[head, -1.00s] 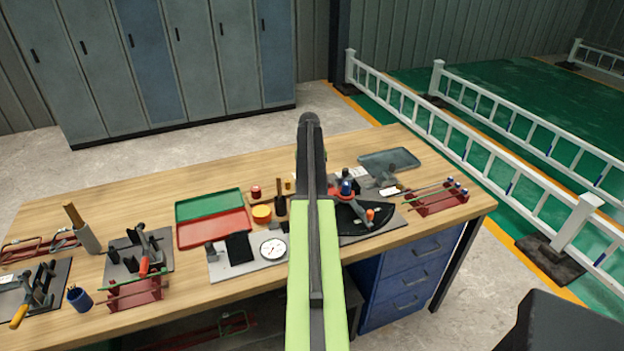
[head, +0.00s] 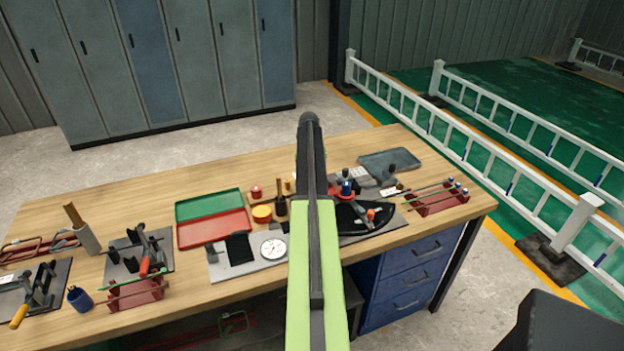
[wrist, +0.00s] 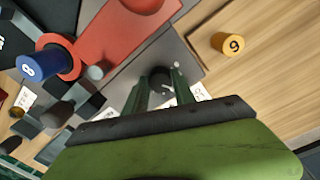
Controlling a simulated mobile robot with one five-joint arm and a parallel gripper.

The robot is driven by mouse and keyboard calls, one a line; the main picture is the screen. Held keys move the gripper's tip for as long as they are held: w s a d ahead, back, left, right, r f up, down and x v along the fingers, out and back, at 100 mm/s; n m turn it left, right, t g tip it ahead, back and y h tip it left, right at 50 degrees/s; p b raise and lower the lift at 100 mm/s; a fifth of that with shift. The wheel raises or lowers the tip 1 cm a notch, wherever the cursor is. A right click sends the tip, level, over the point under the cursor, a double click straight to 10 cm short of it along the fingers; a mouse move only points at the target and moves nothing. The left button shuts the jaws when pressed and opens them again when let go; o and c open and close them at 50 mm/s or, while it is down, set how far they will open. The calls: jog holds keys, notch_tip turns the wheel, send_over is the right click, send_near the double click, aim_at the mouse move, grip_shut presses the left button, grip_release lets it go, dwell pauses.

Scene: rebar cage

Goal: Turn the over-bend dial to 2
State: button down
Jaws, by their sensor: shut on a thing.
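In the wrist view a small dark round knob, which looks like the over-bend dial (wrist: 160,75), stands on a grey plate. White printed labels (wrist: 197,92) show beside it, partly hidden by the fingers; I cannot read the setting. My gripper (wrist: 161,86) points at the knob, with one finger on each side of it, shut on it. In the head view my own arm hides both the gripper and the knob.
A blue cylinder marked 8 (wrist: 40,65) stands by a red lever part (wrist: 110,30) near the gripper. Green and red trays (head: 208,205) and a round gauge (head: 273,247) lie left of my arm.

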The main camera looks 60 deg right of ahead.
jog(key=c, duration=1)
grip_release()
jog(key=shift+c, duration=0.2)
notch_tip(320, 180, up, 17)
jog(key=p, duration=1.7)
jog(key=shift+w+a+r, duration=0.15)
jog(key=shift+w+r, duration=0.05)
jog(key=shift+w, duration=0.2)
